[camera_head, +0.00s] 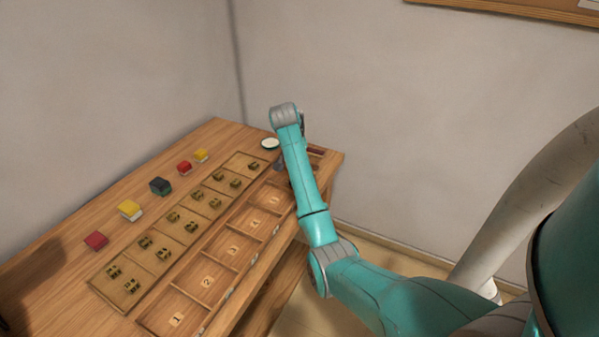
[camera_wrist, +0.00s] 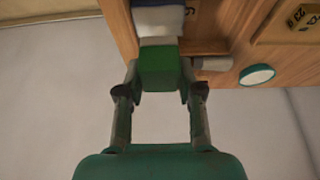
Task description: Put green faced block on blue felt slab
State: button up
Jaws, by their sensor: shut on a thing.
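My gripper (camera_wrist: 160,95) is shut on a green faced block (camera_wrist: 160,70), with a finger on each side of it in the wrist view. Just beyond the block is a white piece (camera_wrist: 158,22) with a blue strip (camera_wrist: 158,3) at the picture's top edge; it may be the blue felt slab, but most of it is cut off. I cannot tell whether the block touches it. In the head view my arm hides the gripper and the held block at the far end of the numbered tray (camera_head: 243,216).
A dark block with a green base (camera_head: 160,187) stands on the table among red and yellow blocks (camera_head: 129,210). A tray of marked tiles (camera_head: 167,265) lies beside the numbered tray.

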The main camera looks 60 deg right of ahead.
notch_tip(320, 180, down, 4)
jog(key=shift+f, duration=0.1)
jog(key=shift+f, duration=0.1)
jog(key=o, duration=0.9)
jog(key=shift+o, duration=0.2)
